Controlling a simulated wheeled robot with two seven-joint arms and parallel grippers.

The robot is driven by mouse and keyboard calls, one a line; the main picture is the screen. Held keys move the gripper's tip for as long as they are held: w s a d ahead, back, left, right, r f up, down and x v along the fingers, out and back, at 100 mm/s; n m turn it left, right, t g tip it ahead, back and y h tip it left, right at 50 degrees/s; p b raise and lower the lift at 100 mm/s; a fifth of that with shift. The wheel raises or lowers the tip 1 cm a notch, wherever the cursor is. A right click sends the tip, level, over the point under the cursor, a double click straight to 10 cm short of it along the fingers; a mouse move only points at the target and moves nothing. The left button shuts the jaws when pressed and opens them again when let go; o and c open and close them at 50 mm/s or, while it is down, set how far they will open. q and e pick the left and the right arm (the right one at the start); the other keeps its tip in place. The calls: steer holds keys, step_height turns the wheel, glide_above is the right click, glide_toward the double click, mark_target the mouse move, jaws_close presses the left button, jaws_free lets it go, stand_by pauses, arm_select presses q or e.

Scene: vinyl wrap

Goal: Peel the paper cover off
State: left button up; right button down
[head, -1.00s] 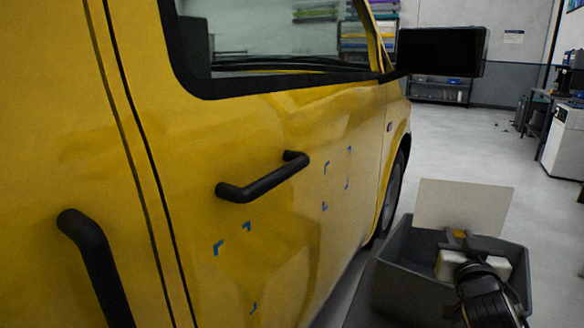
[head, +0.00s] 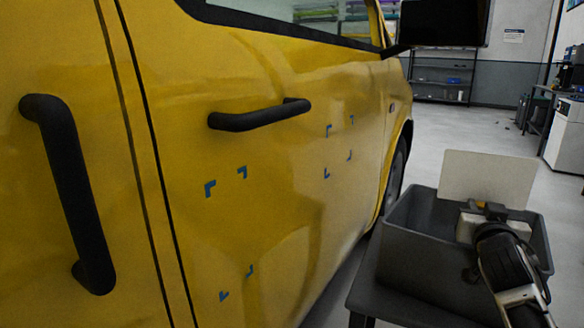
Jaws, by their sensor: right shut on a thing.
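A pale rectangular sheet (head: 487,177) stands upright above the grey bin at the right. My right gripper (head: 488,208) is shut on the sheet's lower edge, with the arm coming in from the lower right. I cannot tell the paper cover apart from the rest of the sheet. The yellow van's door (head: 270,185) fills the left and middle. It carries two groups of blue corner marks, a larger one (head: 242,172) lower left and a smaller one (head: 329,131) farther right. My left gripper is out of the picture.
The grey bin (head: 412,240) rests on a dark table (head: 362,300) beside the van. Black handles (head: 258,118) (head: 70,190) stick out from the van's side. The mirror (head: 444,22) juts out at the top right. Open floor lies behind the bin.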

steer(key=c, duration=1.1)
jaws_free()
